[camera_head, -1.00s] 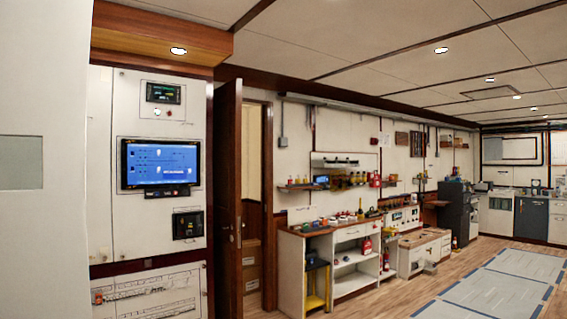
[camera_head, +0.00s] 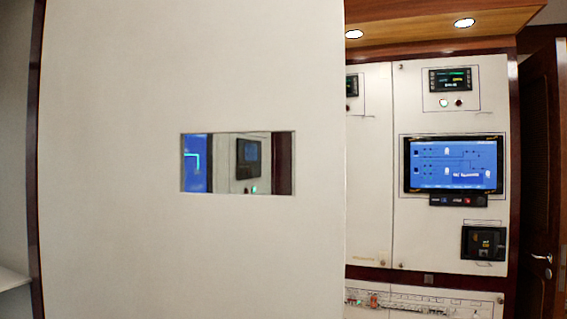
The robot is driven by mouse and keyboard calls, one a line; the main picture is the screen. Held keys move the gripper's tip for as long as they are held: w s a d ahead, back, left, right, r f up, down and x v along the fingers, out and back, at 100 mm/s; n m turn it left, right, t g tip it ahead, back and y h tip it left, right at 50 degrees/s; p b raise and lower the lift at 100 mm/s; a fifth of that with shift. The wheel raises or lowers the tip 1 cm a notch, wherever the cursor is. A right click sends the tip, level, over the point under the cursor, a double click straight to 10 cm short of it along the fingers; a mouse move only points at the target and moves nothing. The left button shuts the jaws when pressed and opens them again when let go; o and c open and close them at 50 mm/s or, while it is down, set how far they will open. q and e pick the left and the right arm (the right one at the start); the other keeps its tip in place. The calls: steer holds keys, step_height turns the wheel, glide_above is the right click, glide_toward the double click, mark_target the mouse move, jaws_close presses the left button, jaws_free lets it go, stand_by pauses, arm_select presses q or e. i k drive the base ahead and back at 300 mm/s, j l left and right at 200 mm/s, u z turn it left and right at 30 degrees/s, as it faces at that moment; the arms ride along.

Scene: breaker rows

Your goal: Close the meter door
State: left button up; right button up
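A large white door panel (camera_head: 190,250), likely the meter door, fills the left and middle of the head view. It has a small rectangular window (camera_head: 218,163) in which a blue screen, a dark meter shape and a green light show. I cannot tell whether these are seen through it or reflected. The door appears to stand open, in front of the white panel wall (camera_head: 450,245), and it covers part of that wall. No handle shows on it. Neither of my grippers is in view.
The panel wall carries a blue monitor (camera_head: 453,164), a small meter display (camera_head: 450,80) and a black device (camera_head: 484,243). A breaker row (camera_head: 420,302) runs below. A brown wooden door (camera_head: 541,190) stands at the right edge. A pale ledge (camera_head: 12,281) shows at far left.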

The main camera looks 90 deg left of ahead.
mark_target(123, 84)
steer(key=i+j+u, duration=0.15)
steer(key=u, duration=0.3)
steer(key=i+j+u, duration=0.15)
steer(key=u, duration=0.25)
steer(key=i+u, duration=0.25)
steer(key=u, duration=0.2)
steer(key=i+u, duration=0.25)
steer(key=u, duration=0.2)
steer(key=i+l+u, duration=0.1)
steer(key=u, duration=0.3)
steer(key=i+u, duration=0.1)
steer(key=u, duration=0.35)
steer(key=i+l+u, duration=0.1)
steer(key=u, duration=0.35)
steer(key=i+l+u, duration=0.1)
steer(key=u, duration=0.3)
steer(key=l+u, duration=0.2)
steer(key=u, duration=0.25)
steer(key=i+l+u, duration=0.1)
steer(key=u, duration=0.35)
steer(key=l+u, duration=0.3)
steer(key=u, duration=0.15)
steer(key=i+l+u, duration=0.1)
steer(key=l+u, duration=0.2)
steer(key=u, duration=0.15)
steer(key=l+u, duration=0.3)
steer(key=u, duration=0.15)
